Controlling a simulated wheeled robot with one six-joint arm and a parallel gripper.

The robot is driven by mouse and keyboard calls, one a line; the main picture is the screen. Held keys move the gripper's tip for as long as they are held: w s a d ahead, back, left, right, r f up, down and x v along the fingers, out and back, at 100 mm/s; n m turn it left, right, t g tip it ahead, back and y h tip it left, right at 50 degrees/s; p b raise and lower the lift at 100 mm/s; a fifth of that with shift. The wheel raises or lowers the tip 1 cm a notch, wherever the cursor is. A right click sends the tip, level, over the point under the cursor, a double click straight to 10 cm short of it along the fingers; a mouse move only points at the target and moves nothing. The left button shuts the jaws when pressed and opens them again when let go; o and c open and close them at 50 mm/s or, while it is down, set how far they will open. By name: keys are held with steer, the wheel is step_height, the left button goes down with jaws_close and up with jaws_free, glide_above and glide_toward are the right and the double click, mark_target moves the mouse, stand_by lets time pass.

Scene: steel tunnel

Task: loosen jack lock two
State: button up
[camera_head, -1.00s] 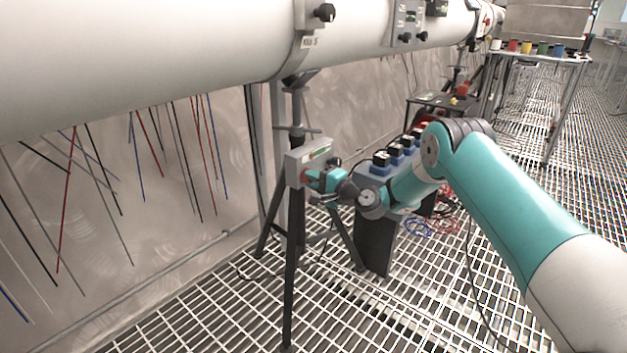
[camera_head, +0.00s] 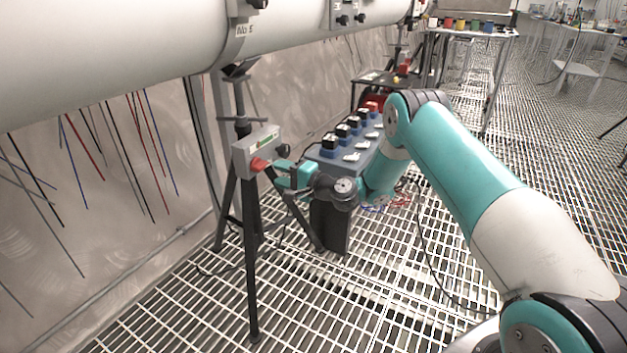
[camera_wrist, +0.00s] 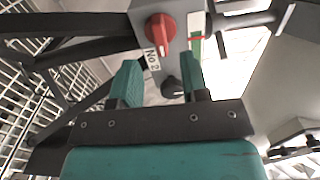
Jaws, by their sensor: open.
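The jack stand (camera_head: 250,235) is a black tripod under the white pipe. It carries a grey lock box (camera_head: 243,155) with a red knob (camera_head: 259,164) on its face and a black knob (camera_head: 284,150) at its side. In the wrist view the red knob (camera_wrist: 161,57) shows beyond my fingertips, with a "No 2" label (camera_wrist: 152,59) beside it and the black knob (camera_wrist: 172,88) below it. My gripper (camera_wrist: 158,66) is open and empty, its teal fingers apart and short of the red knob. In the head view my gripper (camera_head: 277,170) is just right of the red knob.
A blue-grey box with several black-topped switches (camera_head: 340,140) stands behind my forearm. The white pipe (camera_head: 110,50) runs overhead. Hanging wires line the left wall. A table with coloured cups (camera_head: 470,30) stands at the back. The grating floor (camera_head: 350,300) in front is clear.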

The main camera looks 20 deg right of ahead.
steer(key=b+v, duration=1.1)
steer(key=b, duration=0.1)
stand_by(0.4)
